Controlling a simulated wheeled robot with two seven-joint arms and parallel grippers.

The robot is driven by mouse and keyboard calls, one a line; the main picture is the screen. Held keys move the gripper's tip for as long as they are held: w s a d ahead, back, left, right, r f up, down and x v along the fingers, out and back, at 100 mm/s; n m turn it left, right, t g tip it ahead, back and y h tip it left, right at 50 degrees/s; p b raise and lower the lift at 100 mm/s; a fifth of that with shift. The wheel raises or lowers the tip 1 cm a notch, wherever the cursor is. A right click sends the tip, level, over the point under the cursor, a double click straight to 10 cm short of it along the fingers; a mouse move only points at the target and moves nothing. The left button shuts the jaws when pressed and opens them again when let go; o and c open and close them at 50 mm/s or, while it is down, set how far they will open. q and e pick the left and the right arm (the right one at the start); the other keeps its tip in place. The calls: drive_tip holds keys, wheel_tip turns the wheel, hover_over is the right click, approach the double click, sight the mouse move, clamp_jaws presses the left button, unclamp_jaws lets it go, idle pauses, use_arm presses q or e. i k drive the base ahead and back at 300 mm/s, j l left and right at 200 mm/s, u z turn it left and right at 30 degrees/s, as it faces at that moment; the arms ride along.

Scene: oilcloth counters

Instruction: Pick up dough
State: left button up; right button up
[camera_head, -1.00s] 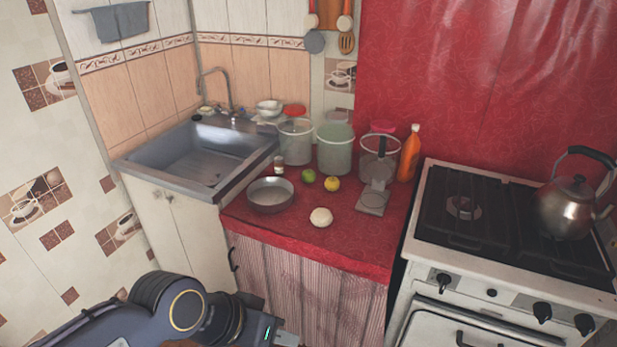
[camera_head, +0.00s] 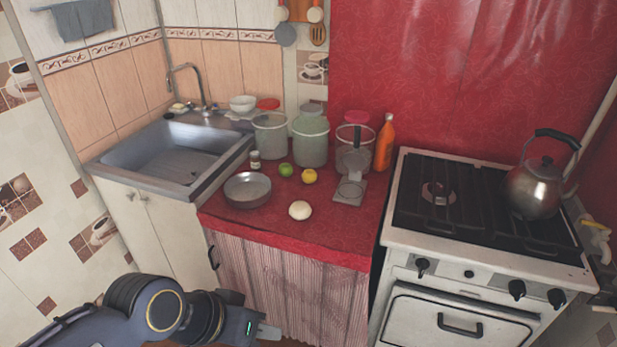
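The dough (camera_head: 300,210) is a small pale round ball on the red oilcloth counter (camera_head: 262,226), close to its front edge. My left gripper (camera_head: 270,332) comes in from the lower left, below the counter's front and well apart from the dough. Its fingers show only in part, from the side, so I cannot tell whether it is open or shut.
A metal pan (camera_head: 247,189) lies left of the dough. A green fruit (camera_head: 286,170), a yellow fruit (camera_head: 309,176) and a kitchen scale (camera_head: 350,189) lie behind it. Tall containers (camera_head: 310,145) and an orange bottle (camera_head: 384,146) stand at the back. A sink (camera_head: 175,150) is left, a stove (camera_head: 480,215) right.

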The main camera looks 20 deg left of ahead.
sight(300, 210)
drive_tip(key=i+u, duration=0.4)
drive_tip(key=i, duration=0.15)
drive_tip(key=i+l+u, duration=0.4)
drive_tip(key=i+j, duration=0.1)
drive_tip(key=i, duration=0.05)
